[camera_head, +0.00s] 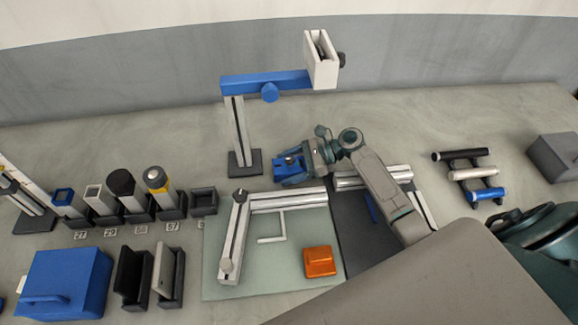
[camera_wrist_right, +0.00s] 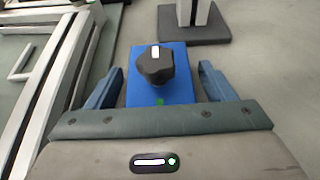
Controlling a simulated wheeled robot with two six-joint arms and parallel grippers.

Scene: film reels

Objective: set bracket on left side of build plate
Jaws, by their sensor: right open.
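The build plate (camera_head: 290,268) is a pale green mat at the front centre in the head view. Aluminium rails lie along its left side and back, with a thin white L-shaped mark between them. A blue block with a black knob (camera_wrist_right: 160,88), possibly the bracket, lies behind the plate; it also shows as a blue piece in the head view (camera_head: 289,175). My right gripper (camera_wrist_right: 162,82) is open, one finger on each side of this block with visible gaps. It also shows in the head view (camera_head: 300,160). My left gripper is not in view.
A blue-armed stand (camera_head: 240,135) rises behind the plate. An orange block (camera_head: 319,261) lies on its right front. Several holders and a blue case (camera_head: 65,282) stand left. A dark mat (camera_head: 352,225) and a rack of rollers (camera_head: 470,172) are right.

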